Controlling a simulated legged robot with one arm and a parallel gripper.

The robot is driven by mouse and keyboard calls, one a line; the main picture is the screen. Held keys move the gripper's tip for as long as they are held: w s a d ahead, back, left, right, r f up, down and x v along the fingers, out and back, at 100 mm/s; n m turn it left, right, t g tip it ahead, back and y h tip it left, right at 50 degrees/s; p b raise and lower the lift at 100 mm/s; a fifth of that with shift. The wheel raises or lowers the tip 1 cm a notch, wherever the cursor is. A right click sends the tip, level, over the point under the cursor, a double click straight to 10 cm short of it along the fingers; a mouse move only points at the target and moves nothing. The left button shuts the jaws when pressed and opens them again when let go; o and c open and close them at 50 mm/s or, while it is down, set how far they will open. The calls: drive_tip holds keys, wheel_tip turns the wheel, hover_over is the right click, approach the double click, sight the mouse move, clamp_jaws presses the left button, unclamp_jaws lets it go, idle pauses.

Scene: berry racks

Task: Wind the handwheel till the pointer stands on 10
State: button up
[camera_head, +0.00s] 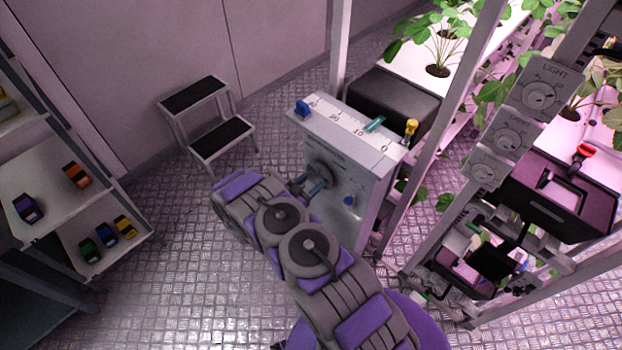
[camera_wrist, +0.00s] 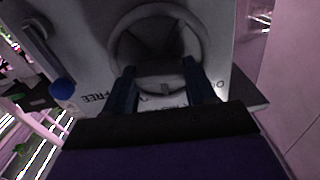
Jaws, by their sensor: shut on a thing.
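The grey control box (camera_head: 345,185) stands ahead with a white scale (camera_head: 335,117) along its top. The teal pointer (camera_head: 374,124) lies across the scale close to the 10 mark, and I cannot tell if it is exactly on it. The handwheel (camera_head: 321,172) is on the box's front face, partly hidden by my arm. The wrist view shows its grey ring (camera_wrist: 118,42). My gripper (camera_head: 310,186) is at the wheel, its two dark blue fingers shut on the wheel's lower part in the wrist view (camera_wrist: 163,80).
A blue knob (camera_head: 348,201) is on the box front, beside FREE lettering in the wrist view. A blue block (camera_head: 302,108) and a yellow-topped post (camera_head: 411,127) stand at the scale's ends. A step stool (camera_head: 207,118) is left behind. Racks flank both sides.

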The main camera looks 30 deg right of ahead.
drive_tip(key=n, duration=0.4)
drive_tip(key=shift+w+a+n, duration=0.1)
drive_tip(key=shift+w+n, duration=0.05)
drive_tip(key=shift+n, duration=0.15)
drive_tip(key=n+b, duration=0.1)
drive_tip(key=n, duration=0.3)
drive_tip(key=shift+w+n+b, duration=0.1)
drive_tip(key=shift+n+b, duration=0.2)
drive_tip(key=shift+b, duration=0.05)
drive_tip(key=shift+w+a+f+n+b, duration=0.1)
drive_tip(key=shift+n+b, duration=0.35)
drive_tip(key=shift+n, duration=1.85)
drive_tip(key=shift+w+n+b, duration=0.1)
drive_tip(key=shift+n+b, duration=0.3)
drive_tip(key=shift+n, duration=1.9)
drive_tip(key=o, duration=0.7)
drive_tip(key=shift+o, duration=0.8)
drive_tip(key=shift+f+n, duration=0.15)
drive_tip(key=shift+n, duration=0.15)
drive_tip(key=shift+o, duration=0.9)
drive_tip(key=shift+s, duration=0.1)
